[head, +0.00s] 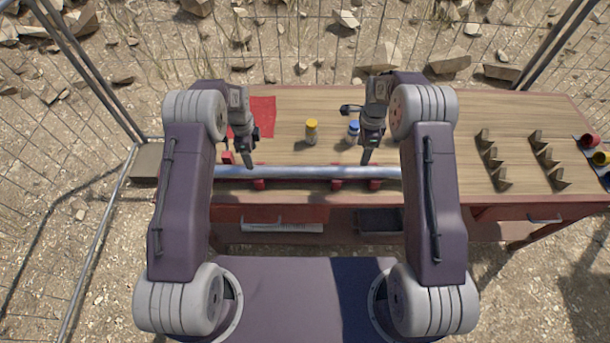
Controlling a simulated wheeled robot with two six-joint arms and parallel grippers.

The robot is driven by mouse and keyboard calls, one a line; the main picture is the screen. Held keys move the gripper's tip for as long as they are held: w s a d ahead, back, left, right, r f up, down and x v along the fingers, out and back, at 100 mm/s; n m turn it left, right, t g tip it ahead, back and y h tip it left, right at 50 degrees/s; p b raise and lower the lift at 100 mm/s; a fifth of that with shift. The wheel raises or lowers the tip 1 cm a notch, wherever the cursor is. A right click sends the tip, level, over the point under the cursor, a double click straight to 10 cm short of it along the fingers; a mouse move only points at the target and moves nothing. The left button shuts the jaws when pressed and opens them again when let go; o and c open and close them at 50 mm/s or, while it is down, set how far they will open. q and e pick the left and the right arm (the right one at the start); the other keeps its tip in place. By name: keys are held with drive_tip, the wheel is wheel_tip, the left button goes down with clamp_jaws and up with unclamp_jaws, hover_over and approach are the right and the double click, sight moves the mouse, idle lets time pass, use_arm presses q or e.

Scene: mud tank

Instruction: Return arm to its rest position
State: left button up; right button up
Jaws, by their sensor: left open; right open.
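My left arm comes in from the left, and its gripper (247,148) is open and empty above the left part of the table, by a red mat. My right gripper (369,140) is open above the middle of the table, close to the right of a blue-capped bottle (353,132). I cannot tell whether it touches the bottle. A yellow-capped bottle (311,131) stands upright between the two grippers, apart from both. A long grey pipe (305,173) lies along the table's front edge, below both grippers in the picture.
The wooden table (440,120) carries a red mat (263,112) at left and two rows of brown angled holders (493,160) at right. Coloured cylinders (594,141) sit at the far right edge. A wire fence (290,45) stands behind.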

use_arm(q)
drive_tip(key=shift+f, duration=0.1)
use_arm(e)
drive_tip(key=shift+f, duration=0.1)
use_arm(q)
wheel_tip(320, 180, up, 12)
drive_tip(key=s+f+t+b, duration=0.1)
drive_tip(key=s+t+b, duration=0.1)
drive_tip(key=b, duration=0.2)
use_arm(e)
wheel_tip(320, 180, up, 10)
drive_tip(key=s+t, duration=0.2)
drive_tip(key=s, duration=0.1)
use_arm(q)
drive_tip(key=s+f+n+g+b, duration=0.1)
drive_tip(key=s+f+n, duration=0.1)
drive_tip(key=s+n, duration=1.6)
drive_tip(key=s, duration=0.5)
drive_tip(key=shift+s+d+f, duration=0.2)
drive_tip(key=shift+s+d, duration=0.05)
use_arm(e)
drive_tip(key=s+f+n, duration=0.2)
drive_tip(key=s+n, duration=0.7)
drive_tip(key=s, duration=0.2)
drive_tip(key=s+f+n, duration=0.2)
drive_tip(key=s+n, duration=0.6)
drive_tip(key=s, duration=0.3)
drive_tip(key=shift+a+f+n+g, duration=0.25)
drive_tip(key=shift+a+n+g, duration=0.05)
drive_tip(key=shift+n+g, duration=0.1)
